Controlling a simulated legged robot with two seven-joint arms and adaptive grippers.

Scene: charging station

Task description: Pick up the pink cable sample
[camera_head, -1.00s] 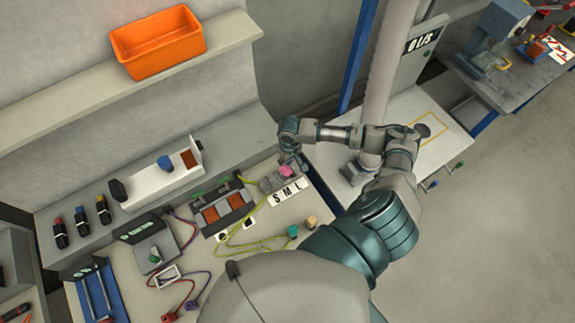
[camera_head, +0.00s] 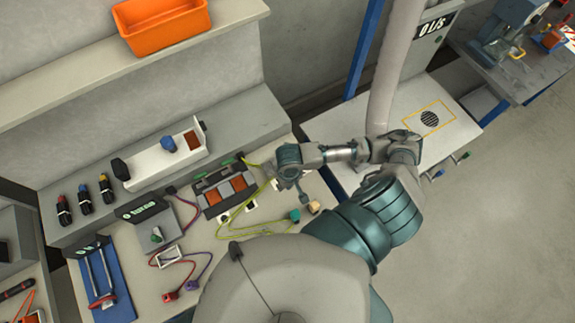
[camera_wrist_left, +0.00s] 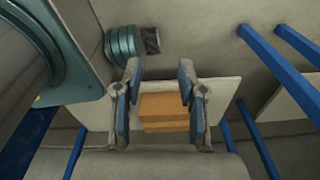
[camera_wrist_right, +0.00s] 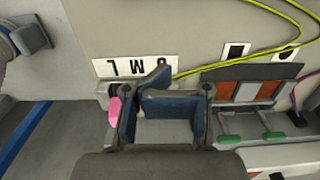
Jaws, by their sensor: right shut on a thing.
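The pink cable sample (camera_wrist_right: 115,108) shows in the right wrist view as a small pink piece just outside the left finger of my right gripper (camera_wrist_right: 157,92). It lies by the L end of the white S M L label (camera_wrist_right: 137,68). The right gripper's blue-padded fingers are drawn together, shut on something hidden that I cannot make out. In the head view my right gripper (camera_head: 290,172) is down at the label area and hides the pink sample. My left gripper (camera_wrist_left: 160,92) is open in its wrist view, with its fingers well apart.
An orange-brown block (camera_wrist_left: 164,112) shows between the left fingers. A panel with orange windows (camera_head: 225,190) stands left of the right gripper. An orange bin (camera_head: 162,22) sits on the shelf.

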